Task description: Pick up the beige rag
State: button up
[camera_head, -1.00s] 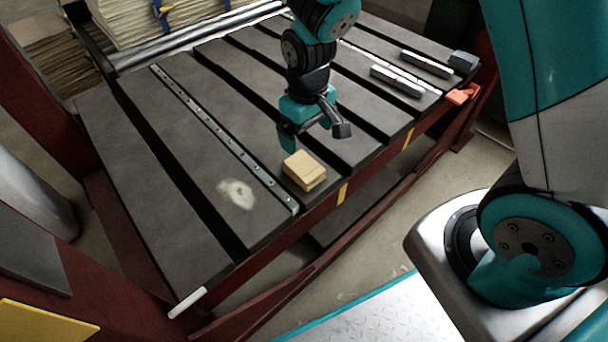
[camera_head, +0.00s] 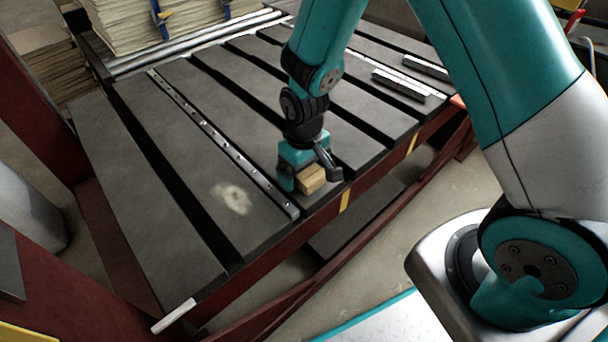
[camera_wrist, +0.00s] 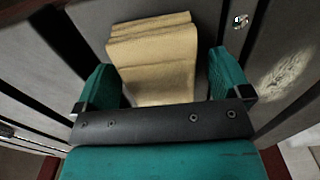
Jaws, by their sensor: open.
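The beige rag (camera_head: 311,179) is a small folded block on the dark slatted table, near its front edge. It also shows in the wrist view (camera_wrist: 155,60), lying between my two teal fingers. My gripper (camera_head: 307,180) is open and points down over the rag, with one finger on either side of it. In the wrist view my gripper (camera_wrist: 165,85) has a visible gap on the right of the rag and a small one on the left. The gripper body hides the near end of the rag there.
The slatted table (camera_head: 180,150) has dark gaps and a perforated metal strip (camera_head: 215,140) left of the rag. Metal bars (camera_head: 398,84) lie at the back right. A stack of sheets (camera_head: 130,22) stands at the back left. The slats around the rag are mostly clear.

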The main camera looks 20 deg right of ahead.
jog(key=shift+c, duration=0.3)
jog(key=c, duration=1)
jog(key=shift+r, duration=0.1)
notch_tip(320, 180, up, 20)
jog(key=p, duration=0.7)
jog(key=shift+p, duration=0.35)
